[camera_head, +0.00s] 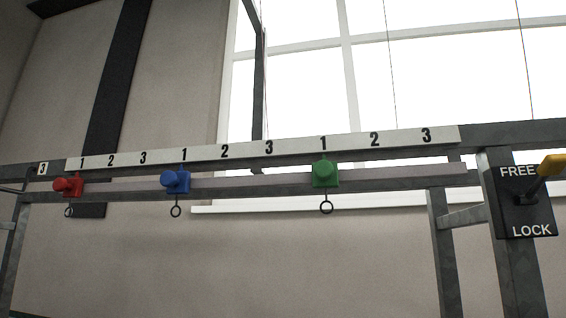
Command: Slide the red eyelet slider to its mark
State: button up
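The red eyelet slider (68,186) sits on the grey rail (250,187) at the far left, with a small ring hanging below it. It is just below and slightly left of the first "1" on the white number strip (203,152). The strip repeats 1, 2, 3 in three groups. A small separate plate marked "3" (43,169) is up and left of the red slider. I cannot tell from this view alone which mark belongs to the red slider. My gripper is not in view.
A blue slider (176,181) and a green slider (325,174) sit farther right on the rail, each under a "1". At right, a dark FREE/LOCK plate (512,205) carries a yellow-handled lever (552,165) near FREE. The rail between sliders is clear.

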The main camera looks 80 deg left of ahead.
aim_at(72, 189)
jog(key=u, duration=3)
